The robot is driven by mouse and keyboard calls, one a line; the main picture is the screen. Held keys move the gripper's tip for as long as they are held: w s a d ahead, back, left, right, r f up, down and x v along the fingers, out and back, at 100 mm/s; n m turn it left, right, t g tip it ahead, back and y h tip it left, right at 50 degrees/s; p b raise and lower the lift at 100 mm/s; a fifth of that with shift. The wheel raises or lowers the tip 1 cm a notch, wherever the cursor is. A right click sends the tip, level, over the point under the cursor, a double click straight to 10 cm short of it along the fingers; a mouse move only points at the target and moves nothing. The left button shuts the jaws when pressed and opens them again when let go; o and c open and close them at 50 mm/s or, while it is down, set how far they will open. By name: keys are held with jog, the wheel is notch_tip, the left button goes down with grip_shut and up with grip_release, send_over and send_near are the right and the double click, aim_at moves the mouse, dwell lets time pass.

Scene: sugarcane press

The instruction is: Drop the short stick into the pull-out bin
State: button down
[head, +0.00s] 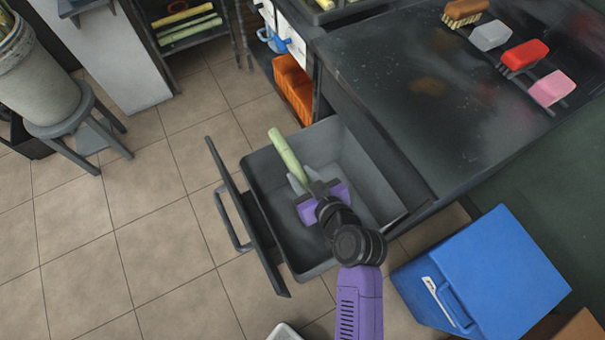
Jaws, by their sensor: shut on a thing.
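My gripper (308,182) is shut on a short pale-green stick (287,154), which points up and to the left in the head view. The stick's near end is hidden by the fingers. The pull-out bin (371,165) is a grey open box drawn out from under the dark counter, with a dark front panel and a handle on its left. The gripper and the stick show over the bin's opening. I cannot tell how far above the bin floor they are. The visible part of the bin looks empty.
The dark counter (400,75) holds several brushes and blocks, including a red one (524,55). A blue box (485,270) stands at the lower right. An orange crate (293,88) sits behind the bin. A stool (75,120) is at the left.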

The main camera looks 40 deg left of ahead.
aim_at(306, 182)
jog(key=shift+f, duration=0.2)
jog(key=c, duration=1)
grip_release()
jog(key=shift+v, duration=3.9)
jog(key=shift+w, duration=0.1)
